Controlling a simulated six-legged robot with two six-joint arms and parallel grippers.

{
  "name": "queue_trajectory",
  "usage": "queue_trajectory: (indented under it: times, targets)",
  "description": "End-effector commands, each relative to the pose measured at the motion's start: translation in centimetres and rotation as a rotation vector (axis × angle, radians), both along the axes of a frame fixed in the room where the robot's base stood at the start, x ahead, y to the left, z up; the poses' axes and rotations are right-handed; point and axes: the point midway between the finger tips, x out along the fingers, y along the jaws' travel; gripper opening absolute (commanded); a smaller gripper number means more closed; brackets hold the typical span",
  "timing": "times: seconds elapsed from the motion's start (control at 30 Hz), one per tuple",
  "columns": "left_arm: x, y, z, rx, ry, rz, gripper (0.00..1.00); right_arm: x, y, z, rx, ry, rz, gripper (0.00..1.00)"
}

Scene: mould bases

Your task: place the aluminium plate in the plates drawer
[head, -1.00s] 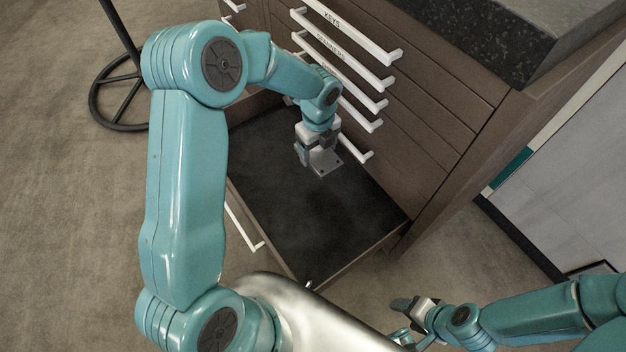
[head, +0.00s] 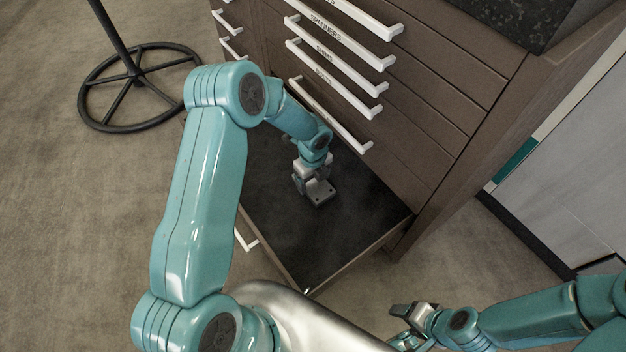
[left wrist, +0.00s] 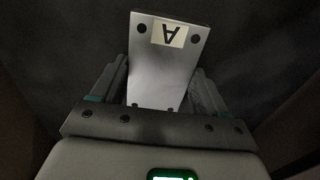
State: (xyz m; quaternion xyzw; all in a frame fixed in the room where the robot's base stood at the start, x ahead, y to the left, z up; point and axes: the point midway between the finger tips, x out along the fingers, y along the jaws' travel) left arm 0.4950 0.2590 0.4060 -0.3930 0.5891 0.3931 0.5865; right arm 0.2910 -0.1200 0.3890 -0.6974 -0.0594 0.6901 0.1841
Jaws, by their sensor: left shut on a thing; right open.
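The aluminium plate (head: 320,192) is a small grey plate with dark holes. In the left wrist view the plate (left wrist: 163,72) carries a light label with a dark letter, seen upside down, like an A. My left gripper (head: 312,184) is shut on the plate and holds it inside the open drawer (head: 345,220), low over the dark drawer floor. I cannot tell whether the plate touches the floor. My right gripper (head: 402,310) is open and empty at the lower right, outside the drawer.
The brown cabinet (head: 430,120) rises behind the open drawer, with several shut, labelled drawers and white handles. A dark stand with a round base (head: 140,88) is on the floor at the left. The open drawer is otherwise bare.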

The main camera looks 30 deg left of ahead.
Motion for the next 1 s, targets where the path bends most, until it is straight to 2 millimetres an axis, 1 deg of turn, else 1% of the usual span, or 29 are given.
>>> queue_trajectory:
  times: [0.13, 0.27, 0.3, 0.37, 0.4, 0.63, 0.73, 0.87, 1.0]
  targets:
    - [0.1, 0.0, 0.2, 0.001, -0.004, 0.0, 0.22, 0.0, 0.0, 0.1, 0.0, 0.0, 0.0, 0.64]
    - [0.1, 0.0, -0.1, 0.001, -0.003, 0.0, 0.22, 0.0, 0.0, -0.2, 0.0, -0.001, 0.0, 0.64]
    - [0.0, 0.0, -0.2, 0.001, -0.001, 0.0, 0.77, 0.0, 0.0, -0.2, 0.0, -0.001, 0.0, 0.64]
    - [0.0, 0.0, -0.1, 0.001, -0.001, 0.0, 0.97, 0.0, 0.0, -0.1, 0.0, -0.001, 0.0, 0.64]
    - [0.0, 0.0, -0.1, 0.001, -0.001, 0.0, 1.0, 0.0, 0.0, -0.1, 0.0, -0.001, 0.0, 0.64]
    - [0.0, 0.0, 0.0, 0.001, -0.001, 0.0, 1.0, 0.0, 0.0, 0.0, 0.0, -0.001, 0.0, 0.64]
    - [0.1, 0.1, 0.9, 0.001, -0.003, 0.0, 1.0, 0.0, 0.0, 0.5, 0.0, 0.0, 0.0, 0.64]
    - [0.2, 0.1, 3.6, 0.001, -0.006, 0.0, 1.0, 0.0, 0.0, 1.7, 0.0, 0.0, 0.0, 0.64]
    - [0.1, 0.1, 7.0, 0.001, -0.005, 0.0, 1.0, 0.0, 0.0, 2.9, 0.0, 0.0, 0.0, 0.64]
